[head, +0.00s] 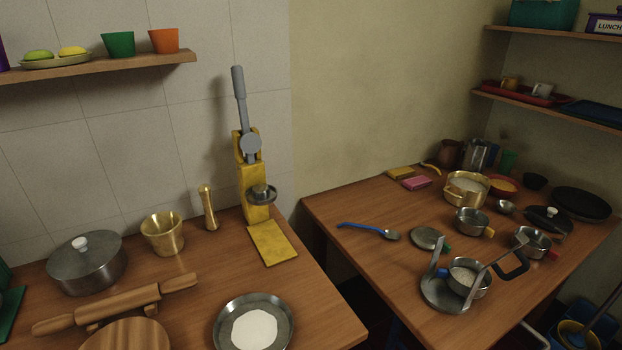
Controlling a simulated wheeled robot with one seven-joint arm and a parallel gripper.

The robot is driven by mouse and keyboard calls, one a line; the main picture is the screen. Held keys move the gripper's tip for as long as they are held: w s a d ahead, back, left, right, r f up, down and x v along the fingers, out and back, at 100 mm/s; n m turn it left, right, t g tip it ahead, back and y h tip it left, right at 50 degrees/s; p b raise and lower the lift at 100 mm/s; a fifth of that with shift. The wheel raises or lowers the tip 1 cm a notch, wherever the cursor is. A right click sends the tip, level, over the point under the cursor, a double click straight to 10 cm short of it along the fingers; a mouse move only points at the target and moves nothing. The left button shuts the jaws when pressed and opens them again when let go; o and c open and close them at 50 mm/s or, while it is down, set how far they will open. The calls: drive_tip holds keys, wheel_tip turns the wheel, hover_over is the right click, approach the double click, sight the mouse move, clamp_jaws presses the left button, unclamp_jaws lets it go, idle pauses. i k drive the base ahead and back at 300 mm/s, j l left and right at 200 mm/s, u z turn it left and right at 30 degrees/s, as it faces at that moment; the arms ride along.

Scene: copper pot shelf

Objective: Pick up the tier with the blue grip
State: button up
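Several small steel tiers stand on the right table. One with a yellow grip (471,222) is near the table's middle, and one with a red grip (530,243) is to its right. A steel lid-like disc (428,238) with a green grip lies to the left. My gripper is not in view.
A blue-handled spoon (368,230) lies left of the tiers. A brass pot (465,190), small bowls and a black pan (581,203) stand behind. The left table holds a yellow press (254,190) and a plate (224,330). A gap separates the tables.

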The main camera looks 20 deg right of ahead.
sight(461, 274)
drive_tip(key=k+l+z, duration=0.1)
drive_tip(key=l, duration=0.3)
drive_tip(key=k+l+z, duration=0.1)
drive_tip(key=k+l, duration=0.25)
drive_tip(key=l, duration=0.4)
drive_tip(key=k+l+z, duration=0.15)
drive_tip(key=l, duration=0.3)
drive_tip(key=k+l+z, duration=0.1)
drive_tip(key=l, duration=0.3)
